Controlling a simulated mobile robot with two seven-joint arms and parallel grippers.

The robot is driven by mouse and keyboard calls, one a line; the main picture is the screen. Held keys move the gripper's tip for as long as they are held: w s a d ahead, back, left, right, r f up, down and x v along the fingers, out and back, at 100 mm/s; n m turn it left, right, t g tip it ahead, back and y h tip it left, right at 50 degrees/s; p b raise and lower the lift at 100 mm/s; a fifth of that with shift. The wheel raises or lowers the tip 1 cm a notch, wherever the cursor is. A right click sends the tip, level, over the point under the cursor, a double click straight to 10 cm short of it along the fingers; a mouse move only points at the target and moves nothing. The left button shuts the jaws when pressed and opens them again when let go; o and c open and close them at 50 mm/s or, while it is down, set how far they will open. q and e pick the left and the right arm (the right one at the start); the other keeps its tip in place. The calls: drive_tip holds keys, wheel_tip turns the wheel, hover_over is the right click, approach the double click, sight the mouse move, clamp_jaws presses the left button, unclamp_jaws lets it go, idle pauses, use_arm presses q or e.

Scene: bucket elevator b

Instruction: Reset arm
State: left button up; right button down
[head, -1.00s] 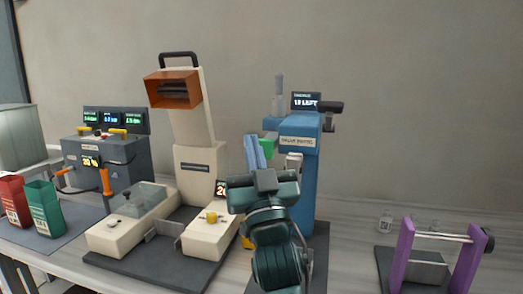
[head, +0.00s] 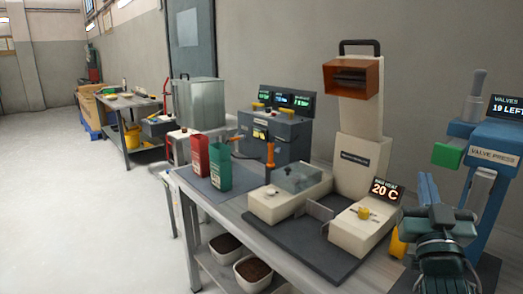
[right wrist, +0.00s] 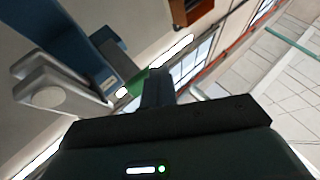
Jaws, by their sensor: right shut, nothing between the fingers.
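My right gripper (head: 432,218) is at the lower right of the head view, dark green, in front of the lower part of the blue valve press (head: 493,143). It is shut and empty. In the right wrist view its dark fingers (right wrist: 156,88) are together and hold nothing. The blue press column (right wrist: 65,50) and a pale grey part (right wrist: 52,95) fill the left of that view. My left gripper is not in view.
The bench carries a cream sealing machine (head: 363,155), a dark control box (head: 275,137), a red bag (head: 199,155) and a green bag (head: 220,165). Bins of dark material (head: 225,245) sit on the shelf below. The floor (head: 80,200) at left is clear.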

drive_tip(key=s+a+f+n+g+y+p, duration=0.1)
drive_tip(key=s+a+f+g+y, duration=0.15)
drive_tip(key=f, duration=0.45)
drive_tip(key=s+a+f+n+g+y+p, duration=0.15)
drive_tip(key=a+f, duration=0.25)
drive_tip(key=f, duration=0.4)
drive_tip(key=s+a+f+n+g+y+p, duration=0.1)
drive_tip(key=s+a+f+n+g+y, duration=0.15)
drive_tip(key=f, duration=0.45)
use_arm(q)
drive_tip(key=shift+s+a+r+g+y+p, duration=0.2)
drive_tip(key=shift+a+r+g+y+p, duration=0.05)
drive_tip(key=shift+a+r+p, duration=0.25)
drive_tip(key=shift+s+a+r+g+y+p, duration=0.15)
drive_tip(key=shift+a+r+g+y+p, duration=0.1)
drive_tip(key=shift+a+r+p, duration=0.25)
use_arm(e)
drive_tip(key=s+a+f+g+y, duration=0.1)
drive_tip(key=s+a+f+g, duration=0.2)
drive_tip(key=s+f, duration=0.3)
drive_tip(key=s+a+f+g+y, duration=0.1)
drive_tip(key=s+a+f+g, duration=0.2)
drive_tip(key=s+f, duration=0.4)
drive_tip(key=shift+s+a+y, duration=0.35)
drive_tip(key=shift+s+a, duration=0.35)
drive_tip(key=shift+s, duration=0.3)
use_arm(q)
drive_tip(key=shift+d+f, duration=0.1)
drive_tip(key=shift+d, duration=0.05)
